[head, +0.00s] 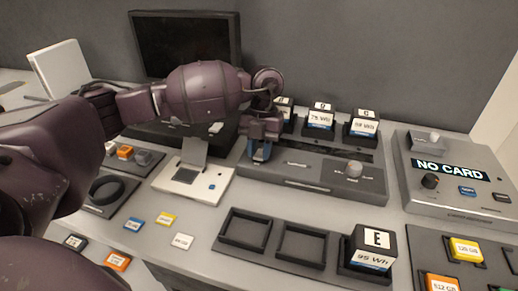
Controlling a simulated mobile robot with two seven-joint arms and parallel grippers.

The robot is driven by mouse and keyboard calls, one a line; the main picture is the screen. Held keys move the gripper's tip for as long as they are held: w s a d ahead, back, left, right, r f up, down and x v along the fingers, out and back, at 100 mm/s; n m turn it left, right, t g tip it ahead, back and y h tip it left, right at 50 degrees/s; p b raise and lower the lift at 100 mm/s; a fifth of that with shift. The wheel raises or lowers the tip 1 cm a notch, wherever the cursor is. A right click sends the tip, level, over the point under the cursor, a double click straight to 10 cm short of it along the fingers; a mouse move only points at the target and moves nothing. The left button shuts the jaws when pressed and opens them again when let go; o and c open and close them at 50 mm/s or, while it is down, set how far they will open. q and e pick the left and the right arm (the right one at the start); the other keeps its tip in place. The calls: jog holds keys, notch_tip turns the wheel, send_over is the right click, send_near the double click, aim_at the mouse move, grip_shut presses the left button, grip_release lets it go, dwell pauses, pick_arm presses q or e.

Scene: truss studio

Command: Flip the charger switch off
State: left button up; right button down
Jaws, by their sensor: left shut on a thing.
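The grey unit that looks like the charger (312,182) lies across the middle of the bench, with a dark slot strip along its top. My left gripper (262,148) points down at the unit's left end, well left of the knob. It is shut on a small dark block with a blue band (260,154), which looks like a battery and is mostly hidden by the fingers. My right gripper is not in view.
Batteries (363,124) stand in a row behind the charger. Battery E (376,246) sits in a front tray beside two empty trays (246,229). A "NO CARD" box (454,199) stands right. A white card device (190,186) and small cards lie left. A dark monitor (186,38) stands behind.

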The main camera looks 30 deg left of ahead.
pick_arm(q)
jog(key=o, duration=0.9)
jog(key=shift+w+r, duration=0.15)
jog(key=shift+r, duration=0.35)
jog(key=p+v, duration=0.1)
jog(key=v, duration=0.8)
jog(key=shift+a+r, duration=0.1)
jog(key=shift+r, duration=0.25)
